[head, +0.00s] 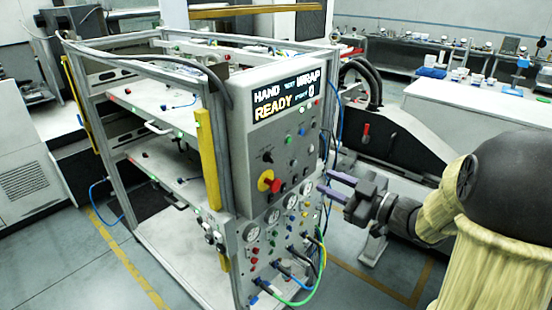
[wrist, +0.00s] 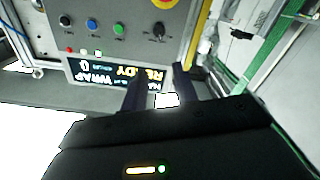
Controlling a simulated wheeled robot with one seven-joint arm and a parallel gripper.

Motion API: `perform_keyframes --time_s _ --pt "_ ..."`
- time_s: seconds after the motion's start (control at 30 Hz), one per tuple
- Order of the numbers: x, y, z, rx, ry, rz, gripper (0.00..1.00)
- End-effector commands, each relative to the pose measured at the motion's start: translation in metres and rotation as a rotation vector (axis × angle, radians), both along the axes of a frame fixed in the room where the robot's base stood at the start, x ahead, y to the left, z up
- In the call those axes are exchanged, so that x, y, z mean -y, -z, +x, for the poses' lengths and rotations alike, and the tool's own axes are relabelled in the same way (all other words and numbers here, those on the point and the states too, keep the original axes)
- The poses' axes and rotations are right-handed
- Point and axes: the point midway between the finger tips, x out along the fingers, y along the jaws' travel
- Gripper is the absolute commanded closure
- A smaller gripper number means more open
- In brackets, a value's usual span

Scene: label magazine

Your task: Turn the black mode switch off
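The black mode switch (head: 267,157) is a small dark knob on the upper left of the grey control panel's face (head: 245,140), below the display and above the red stop button. In the wrist view the switch (wrist: 158,31) shows near the top, with the panel appearing upside down; its exact setting is too small to tell. My gripper (head: 325,181) is to the right of the panel in the head view, apart from the switch. In the wrist view its two dark fingers (wrist: 158,78) are spread with an empty gap, and they overlap part of the display.
The lit display (head: 288,96) reads HAND, WRAP, READY and 0. A red stop button on yellow (head: 268,182) sits just below the switch. Several coloured buttons are nearby. Gauges and looping hoses (head: 318,262) fill the lower panel. A yellow bar (head: 208,158) stands at the left.

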Motion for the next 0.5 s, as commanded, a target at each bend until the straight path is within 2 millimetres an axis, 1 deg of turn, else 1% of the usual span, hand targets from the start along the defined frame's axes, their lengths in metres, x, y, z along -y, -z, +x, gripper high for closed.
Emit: perform_keyframes --time_s 0.5 --pt "-0.07 -0.002 0.053 -0.002 -0.004 0.001 0.71"
